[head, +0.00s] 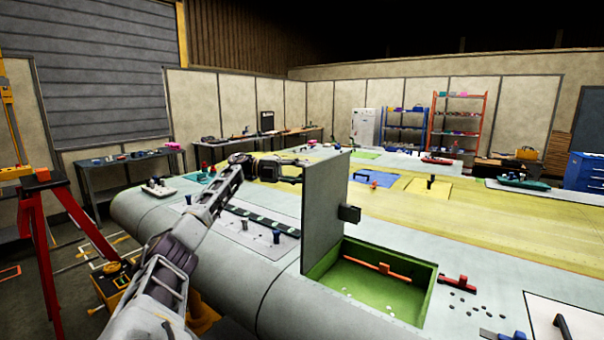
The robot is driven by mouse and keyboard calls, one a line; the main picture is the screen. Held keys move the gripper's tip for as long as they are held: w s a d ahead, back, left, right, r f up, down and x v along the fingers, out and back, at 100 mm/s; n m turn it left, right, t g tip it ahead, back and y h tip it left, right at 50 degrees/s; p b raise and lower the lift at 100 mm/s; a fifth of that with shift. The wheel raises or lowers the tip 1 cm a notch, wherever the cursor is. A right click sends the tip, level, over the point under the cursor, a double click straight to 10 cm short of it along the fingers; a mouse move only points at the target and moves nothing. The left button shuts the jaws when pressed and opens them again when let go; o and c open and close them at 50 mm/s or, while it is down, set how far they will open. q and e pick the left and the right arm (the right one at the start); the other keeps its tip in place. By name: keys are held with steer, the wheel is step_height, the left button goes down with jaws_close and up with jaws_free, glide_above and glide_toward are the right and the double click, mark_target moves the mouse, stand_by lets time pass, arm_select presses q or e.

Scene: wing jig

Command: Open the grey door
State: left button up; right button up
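The grey door (324,215) stands upright at the left edge of an open green compartment (390,291) in the wing's surface. A small black block (349,213) sticks out from the door's right side. My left arm reaches in from the lower left. Its gripper (293,171) is beside the upper left part of the door, on the side away from the compartment. The fingertips are small and close to the door, so I cannot tell whether they touch it or are open. My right gripper is not in view.
An orange-red bar (382,267) crosses the compartment. A red clamp-like piece (458,283) sits on the wing (480,260) to its right. Small blue posts (276,237) stand on the panel left of the door. A red tripod stand (40,250) is at the far left.

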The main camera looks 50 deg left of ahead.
arm_select(q)
steer(key=v, duration=1.1)
steer(key=shift+s+a, duration=0.15)
steer(key=shift+a, duration=0.15)
stand_by(0.6)
steer(key=shift+s+a, duration=0.1)
steer(key=shift+a, duration=0.05)
stand_by(0.6)
steer(key=shift+f, duration=0.1)
